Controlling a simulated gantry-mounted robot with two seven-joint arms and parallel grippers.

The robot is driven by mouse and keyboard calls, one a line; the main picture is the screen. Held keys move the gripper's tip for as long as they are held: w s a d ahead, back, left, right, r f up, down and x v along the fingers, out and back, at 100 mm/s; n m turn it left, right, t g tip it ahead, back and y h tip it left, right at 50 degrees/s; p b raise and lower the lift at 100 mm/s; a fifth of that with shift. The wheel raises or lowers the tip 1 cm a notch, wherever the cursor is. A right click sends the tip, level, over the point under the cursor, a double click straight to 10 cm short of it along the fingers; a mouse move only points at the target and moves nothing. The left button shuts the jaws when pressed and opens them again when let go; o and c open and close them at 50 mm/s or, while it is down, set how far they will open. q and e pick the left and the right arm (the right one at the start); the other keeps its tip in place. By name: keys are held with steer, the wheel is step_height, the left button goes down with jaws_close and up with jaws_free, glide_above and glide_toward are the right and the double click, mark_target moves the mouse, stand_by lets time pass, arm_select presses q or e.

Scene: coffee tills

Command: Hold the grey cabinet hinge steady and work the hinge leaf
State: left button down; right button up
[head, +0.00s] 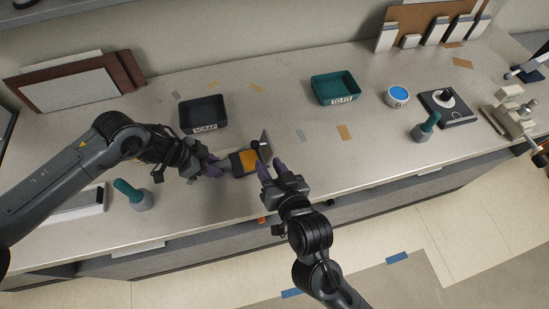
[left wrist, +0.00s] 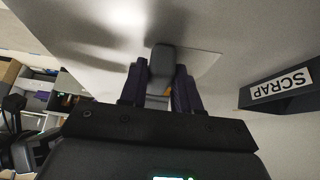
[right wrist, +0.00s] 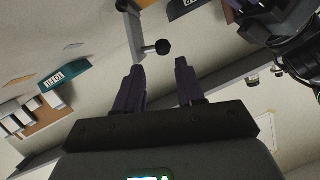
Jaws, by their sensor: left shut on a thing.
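The grey cabinet hinge lies near the bench's front edge in the head view. It has a dark body with an orange-yellow face (head: 249,160) and a raised grey leaf (head: 265,146) with a black knob (head: 255,145). My left gripper (head: 216,165) is shut on the hinge's grey end, which shows between its fingers in the left wrist view (left wrist: 161,65). My right gripper (head: 270,167) is open and empty, just in front of the leaf. In the right wrist view the leaf (right wrist: 134,32) and knob (right wrist: 162,47) stand beyond its parted fingertips (right wrist: 157,75), apart from them.
A black SCRAP tray (head: 203,124) stands behind the hinge, a teal tray (head: 335,98) behind and right. A green-handled tool (head: 133,195) stands left, another (head: 426,127) right. Tape scraps lie flat. The bench right of the leaf is mostly clear.

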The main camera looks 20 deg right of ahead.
mark_target(258, 148)
steer(key=x, duration=0.8)
steer(key=shift+a+r, duration=0.1)
steer(key=shift+r, duration=0.05)
steer(key=shift+c, duration=1)
steer(key=c, duration=0.3)
steer(key=shift+d, duration=1.15)
